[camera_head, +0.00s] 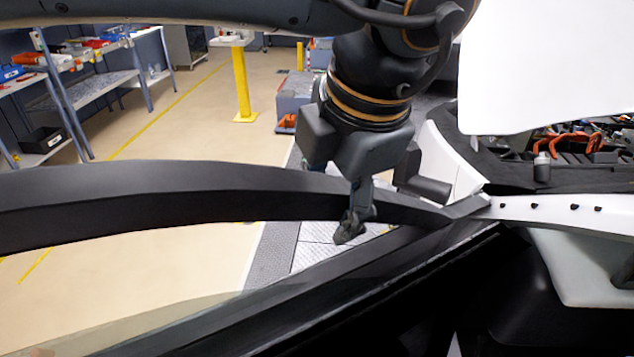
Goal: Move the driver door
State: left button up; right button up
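A long black curved bar (150,195) runs across the view from the left edge to the white car body at the right. It looks like the driver door's window frame, but I cannot tell for sure. A dark sill with glass (330,285) runs diagonally below it. My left gripper (352,222) hangs down from above at the bar's right part. A finger overlaps the bar in the picture and its tip shows just below it. I cannot tell whether it touches the bar, and the second finger is not clear. My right gripper is out of view.
The white car body (520,208) and open engine bay (575,140) lie at the right, under a raised white panel (550,65). Shelves (70,105) stand at the far left, and a yellow post (240,85) stands behind. The floor (190,130) between is clear.

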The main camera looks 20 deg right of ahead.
pick_arm(q)
jog(key=shift+v, duration=3.95)
jog(key=shift+w, duration=0.1)
